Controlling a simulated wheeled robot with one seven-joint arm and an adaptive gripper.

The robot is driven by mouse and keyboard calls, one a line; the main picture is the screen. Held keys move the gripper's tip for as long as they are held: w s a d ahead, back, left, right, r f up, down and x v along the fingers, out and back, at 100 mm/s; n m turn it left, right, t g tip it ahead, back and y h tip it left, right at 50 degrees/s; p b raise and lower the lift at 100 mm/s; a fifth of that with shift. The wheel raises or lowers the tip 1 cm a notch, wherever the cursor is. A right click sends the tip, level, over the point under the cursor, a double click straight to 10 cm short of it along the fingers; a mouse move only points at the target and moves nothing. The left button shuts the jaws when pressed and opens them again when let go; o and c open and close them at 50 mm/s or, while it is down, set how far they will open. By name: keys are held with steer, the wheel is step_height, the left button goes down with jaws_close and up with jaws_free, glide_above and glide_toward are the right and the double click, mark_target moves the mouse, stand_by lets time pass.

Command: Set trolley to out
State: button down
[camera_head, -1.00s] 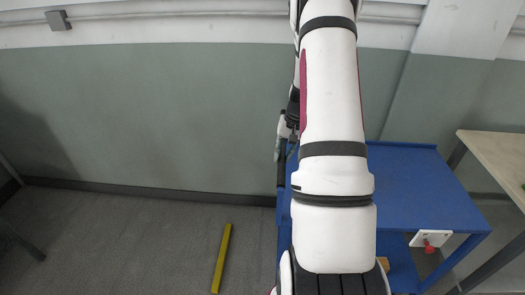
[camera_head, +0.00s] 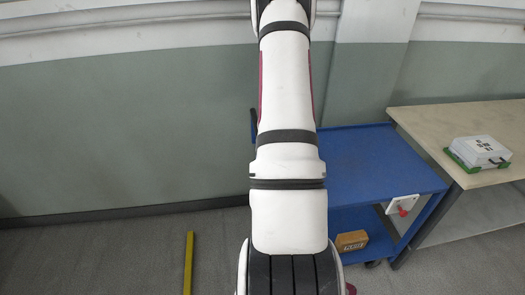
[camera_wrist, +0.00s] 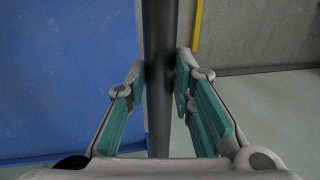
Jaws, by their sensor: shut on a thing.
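The trolley is blue with an upper deck (camera_head: 375,165) and a lower shelf. It stands against the wall, right of my arm in the head view, and its left part is hidden behind the arm. Its blue deck fills the left of the wrist view (camera_wrist: 65,80). A dark upright-looking bar, the trolley's handle (camera_wrist: 158,30), runs along the deck's edge. My gripper (camera_wrist: 160,80) is shut on this handle, one finger on each side. In the head view my arm hides the gripper, and only a dark end of the handle (camera_head: 254,125) shows.
A workbench (camera_head: 430,122) stands close to the trolley's right, carrying a white and green case (camera_head: 478,152). A cardboard box (camera_head: 351,240) sits on the lower shelf. A white plate with a red knob (camera_head: 403,206) is on the trolley's side. A yellow floor strip (camera_head: 188,265) lies left on open floor.

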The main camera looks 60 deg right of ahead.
steer(key=c, duration=1.4)
jaws_free()
steer(key=shift+o, duration=0.2)
step_height(320, 180, up, 12)
steer(key=s+d, duration=0.1)
steer(key=s, duration=0.1)
steer(key=shift+d+f, duration=0.15)
steer(key=shift+d, duration=0.05)
